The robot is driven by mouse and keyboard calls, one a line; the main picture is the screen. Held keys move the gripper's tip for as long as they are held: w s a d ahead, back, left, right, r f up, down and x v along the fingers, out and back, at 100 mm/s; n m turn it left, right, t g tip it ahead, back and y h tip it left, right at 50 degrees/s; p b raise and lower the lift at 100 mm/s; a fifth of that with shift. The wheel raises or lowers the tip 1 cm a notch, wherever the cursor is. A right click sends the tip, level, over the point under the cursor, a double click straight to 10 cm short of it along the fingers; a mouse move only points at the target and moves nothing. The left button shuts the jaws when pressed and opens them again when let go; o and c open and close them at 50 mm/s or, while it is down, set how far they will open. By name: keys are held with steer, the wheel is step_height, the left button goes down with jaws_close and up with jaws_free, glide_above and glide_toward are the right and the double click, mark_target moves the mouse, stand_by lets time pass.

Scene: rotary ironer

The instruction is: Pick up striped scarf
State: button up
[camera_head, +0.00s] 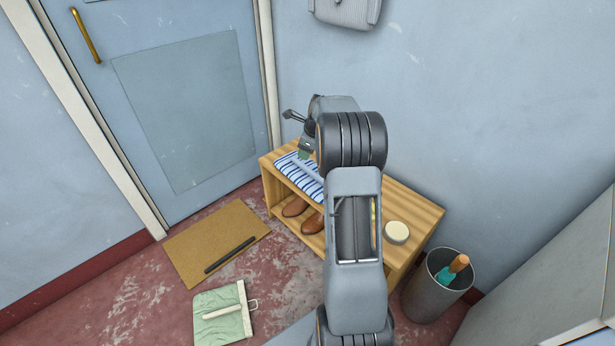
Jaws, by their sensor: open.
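The striped scarf (301,176), blue and white, lies folded flat on the left part of a wooden bench's top (414,206). My arm comes up from the bottom of the picture and hides the scarf's right side. My gripper (297,131) is at the arm's far end, over or just behind the scarf's back edge. It is open. The arm partly hides it, and I cannot tell whether it touches the scarf.
A round tin (396,232) sits on the bench's right part. Brown shoes (312,223) stand on its lower shelf. A grey bin (432,290) stands to the right. A doormat (205,243) with a dark bar (230,255) and a green cloth item (222,318) lie on the floor left.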

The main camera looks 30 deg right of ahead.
steer(key=w+d+f+m, duration=0.2)
steer(key=d+f+m, duration=0.3)
steer(key=d, duration=0.1)
steer(key=b, duration=0.3)
glide_toward(311, 170)
steer(key=f, duration=0.2)
steer(key=shift+a+f+m, duration=0.25)
steer(key=shift+f+m, duration=0.1)
steer(key=shift+m, duration=0.05)
steer(key=shift+w+b+x, duration=0.15)
steer(key=shift+b+x, duration=0.5)
steer(key=shift+x, duration=0.85)
steer(key=shift+w+b+x, duration=0.15)
steer(key=shift+b+x, duration=0.45)
steer(key=shift+x, duration=0.9)
steer(key=shift+d, duration=0.1)
steer(key=shift+r, duration=0.1)
steer(key=shift+c, duration=0.5)
steer(key=shift+t, duration=0.3)
jaws_close()
